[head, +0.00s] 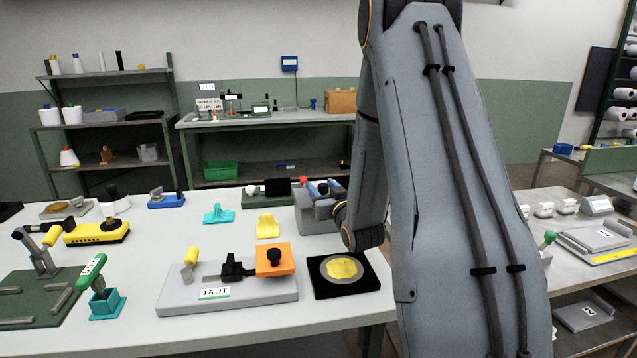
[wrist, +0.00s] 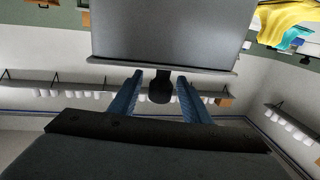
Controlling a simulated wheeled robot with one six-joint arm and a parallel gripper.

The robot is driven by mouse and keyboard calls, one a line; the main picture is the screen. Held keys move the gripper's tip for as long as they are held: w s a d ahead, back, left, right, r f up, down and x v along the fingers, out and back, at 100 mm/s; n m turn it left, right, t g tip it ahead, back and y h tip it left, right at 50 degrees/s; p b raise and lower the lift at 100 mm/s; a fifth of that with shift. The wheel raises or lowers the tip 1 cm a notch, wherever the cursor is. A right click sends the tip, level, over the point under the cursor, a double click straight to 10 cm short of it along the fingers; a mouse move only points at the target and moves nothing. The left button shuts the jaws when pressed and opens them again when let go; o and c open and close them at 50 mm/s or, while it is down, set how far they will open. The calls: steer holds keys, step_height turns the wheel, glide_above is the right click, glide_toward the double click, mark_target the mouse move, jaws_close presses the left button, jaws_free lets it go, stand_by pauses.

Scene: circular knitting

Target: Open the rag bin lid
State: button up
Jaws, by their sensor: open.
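In the wrist view my gripper (wrist: 160,80) has its two blue fingers spread, one on each side of a dark rounded knob (wrist: 160,90). The fingers look apart from the knob, with a gap on both sides. The knob sits at the lower edge of a large grey panel (wrist: 172,30), which looks like the rag bin or its lid. I cannot tell for sure whether the lid is shut.
In the head view a white worktable (head: 150,260) holds several fixtures, including an orange block (head: 272,260) and a black pad (head: 318,290). A second table with trays stands right.

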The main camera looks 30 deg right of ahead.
steer(key=shift+w+d, duration=0.15)
steer(key=shift+w, duration=1.15)
jaws_close()
steer(key=shift+r+p, duration=0.1)
steer(key=shift+p, duration=0.2)
